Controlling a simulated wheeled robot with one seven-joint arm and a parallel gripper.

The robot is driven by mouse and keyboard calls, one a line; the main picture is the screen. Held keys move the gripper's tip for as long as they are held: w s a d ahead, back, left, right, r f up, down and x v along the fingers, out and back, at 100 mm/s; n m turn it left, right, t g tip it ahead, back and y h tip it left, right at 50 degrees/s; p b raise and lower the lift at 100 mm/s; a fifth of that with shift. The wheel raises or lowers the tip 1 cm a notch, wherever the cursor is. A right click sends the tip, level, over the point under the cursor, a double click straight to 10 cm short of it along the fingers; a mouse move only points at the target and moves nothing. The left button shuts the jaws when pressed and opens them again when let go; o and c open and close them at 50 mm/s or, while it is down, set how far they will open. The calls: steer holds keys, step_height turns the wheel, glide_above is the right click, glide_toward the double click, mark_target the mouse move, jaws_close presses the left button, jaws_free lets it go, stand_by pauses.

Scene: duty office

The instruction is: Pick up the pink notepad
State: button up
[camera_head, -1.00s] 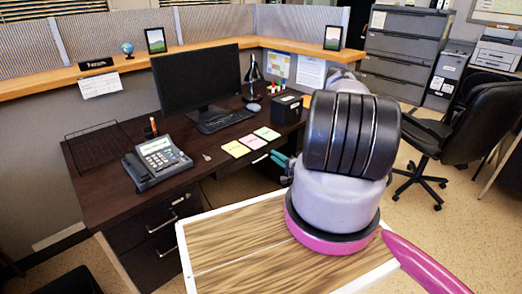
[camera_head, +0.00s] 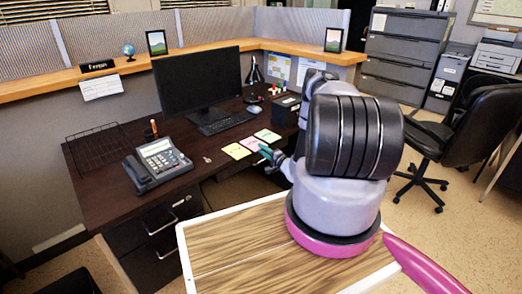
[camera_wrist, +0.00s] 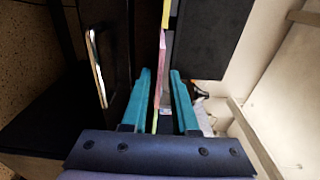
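The pink notepad (camera_head: 251,143) lies near the front edge of the dark desk, between a yellow notepad (camera_head: 236,151) and a green notepad (camera_head: 268,135). My gripper (camera_head: 264,150) has teal fingers and is at the desk's front edge, close to the pink notepad. In the wrist view my gripper (camera_wrist: 160,73) is open, with one finger on each side of the pink notepad (camera_wrist: 157,76), which shows nearly edge-on as a thin strip. A gap shows beside the strip, and I cannot tell if either finger touches it. A yellow edge (camera_wrist: 166,13) shows beyond it.
A desk phone (camera_head: 157,163) stands left of the notepads, and a keyboard (camera_head: 223,123) and monitor (camera_head: 198,82) stand behind. A black box (camera_head: 286,111) sits to the right. Drawers with a metal handle (camera_wrist: 96,67) are close to my gripper in the wrist view.

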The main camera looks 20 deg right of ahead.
jaws_close()
step_height(320, 180, up, 2)
steer(key=shift+r, duration=0.25)
stand_by(0.3)
steer(key=s+d+r, duration=0.2)
steer(key=s, duration=0.4)
steer(key=s+d+r, duration=0.2)
steer(key=s+r, duration=0.1)
steer(key=s, duration=0.4)
steer(key=shift+s, duration=0.25)
